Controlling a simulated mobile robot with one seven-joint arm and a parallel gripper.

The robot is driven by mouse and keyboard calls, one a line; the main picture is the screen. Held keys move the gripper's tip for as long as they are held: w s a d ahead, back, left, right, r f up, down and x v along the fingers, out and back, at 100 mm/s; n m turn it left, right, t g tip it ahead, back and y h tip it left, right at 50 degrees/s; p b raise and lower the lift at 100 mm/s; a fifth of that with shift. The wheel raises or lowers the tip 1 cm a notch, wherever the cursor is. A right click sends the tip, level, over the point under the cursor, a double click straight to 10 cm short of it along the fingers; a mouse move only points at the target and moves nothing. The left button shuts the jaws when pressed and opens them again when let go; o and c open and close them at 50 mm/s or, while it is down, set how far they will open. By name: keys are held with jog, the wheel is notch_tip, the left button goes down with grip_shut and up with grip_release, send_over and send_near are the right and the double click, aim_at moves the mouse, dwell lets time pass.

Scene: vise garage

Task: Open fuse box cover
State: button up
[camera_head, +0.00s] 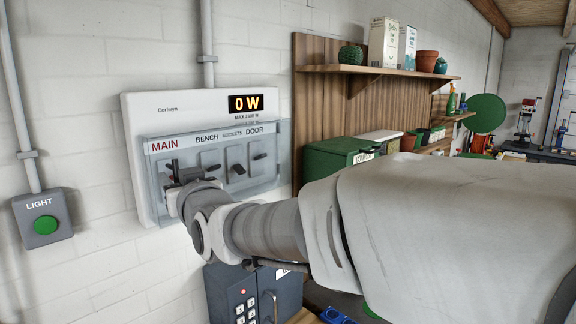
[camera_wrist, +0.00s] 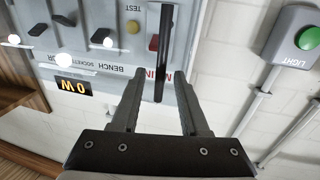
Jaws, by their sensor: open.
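The fuse box (camera_head: 140,112) is a white panel on the wall with an orange "0 W" display and a row of dark switches. Its clear cover (camera_head: 270,165) lies over the labelled switch row in the head view and looks shut. My gripper (camera_head: 176,172) is at the left part of the cover, by the "MAIN" label. In the wrist view, which is upside down, my gripper (camera_wrist: 160,80) is open, with a thin dark bar (camera_wrist: 162,60) between its fingers. I cannot tell whether the fingers touch the bar. My arm hides the lower part of the box.
A light switch box (camera_head: 42,220) with a green button is on the wall at left. A dark keypad box (camera_head: 250,293) is below the fuse box. A wooden shelf (camera_head: 340,69) and a green bin (camera_head: 325,160) stand at right.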

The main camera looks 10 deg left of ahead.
jog(key=shift+w+a, duration=0.45)
jog(key=shift+w, duration=0.1)
grip_shut()
jog(key=shift+r, duration=0.1)
dwell(1.1)
